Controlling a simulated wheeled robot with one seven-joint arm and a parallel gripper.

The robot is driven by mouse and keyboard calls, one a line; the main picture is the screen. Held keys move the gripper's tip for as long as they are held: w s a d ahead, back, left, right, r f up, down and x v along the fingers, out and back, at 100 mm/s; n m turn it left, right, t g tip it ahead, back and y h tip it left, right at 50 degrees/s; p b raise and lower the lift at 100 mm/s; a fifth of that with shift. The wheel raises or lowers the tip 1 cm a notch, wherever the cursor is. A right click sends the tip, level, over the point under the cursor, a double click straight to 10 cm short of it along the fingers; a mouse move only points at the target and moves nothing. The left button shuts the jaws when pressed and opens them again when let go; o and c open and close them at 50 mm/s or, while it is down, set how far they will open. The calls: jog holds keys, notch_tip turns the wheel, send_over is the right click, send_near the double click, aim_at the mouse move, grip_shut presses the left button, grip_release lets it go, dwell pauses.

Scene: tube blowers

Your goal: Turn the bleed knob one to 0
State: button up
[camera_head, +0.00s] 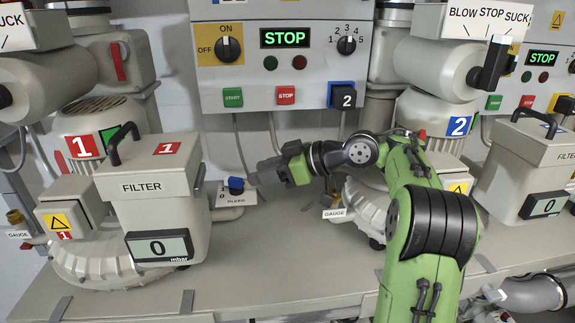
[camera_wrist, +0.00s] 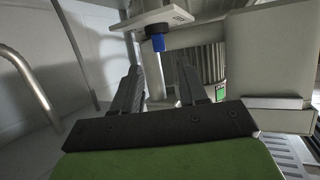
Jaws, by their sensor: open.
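The bleed knob (camera_head: 235,184) is a small blue knob on a white plate (camera_head: 237,199) marked BLEED, just right of the filter box marked 1. The 0 mark shows on the plate's left side. The blue knob also shows in the wrist view (camera_wrist: 158,43), ahead of the fingers, under the plate (camera_wrist: 150,19). My gripper (camera_head: 256,178) is just right of the knob in the head view, apart from it as far as I can tell. In the wrist view my gripper (camera_wrist: 160,84) is open, with nothing between its two fingers.
The filter box (camera_head: 155,205) with a black handle and a display reading 0 mbar stands close left of the knob. A control panel (camera_head: 283,55) with STOP displayed hangs behind. A gauge label (camera_head: 334,213) and machine 2 are to the right. The bench front (camera_head: 270,275) is clear.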

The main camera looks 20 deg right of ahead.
jog(key=p+v, duration=0.1)
jog(key=v, duration=0.6)
jog(key=shift+d+r+p, duration=0.15)
jog(key=shift+d+p, duration=0.05)
jog(key=shift+p, duration=0.2)
jog(key=shift+s, duration=0.1)
jog(key=s+a+f+m+g+h+b, duration=0.1)
jog(key=s+a+f+m+h+b, duration=0.15)
jog(key=s+a+f, duration=0.4)
jog(key=s+a+f+m+g+h+b, duration=0.1)
jog(key=a+f+m+h+b, duration=0.2)
jog(key=a, duration=0.6)
jog(key=s+d+f+m+h+b, duration=0.1)
jog(key=s+d+f+m+h, duration=0.1)
jog(key=s+f, duration=0.3)
jog(key=s+d+f+m+g+h+b, duration=0.1)
jog(key=s+f, duration=0.4)
jog(key=s, duration=0.8)
jog(key=shift+s+d+f+m+h+b, duration=0.25)
jog(key=shift+d+f+m+h+b, duration=0.15)
jog(key=shift+d+m+h, duration=0.4)
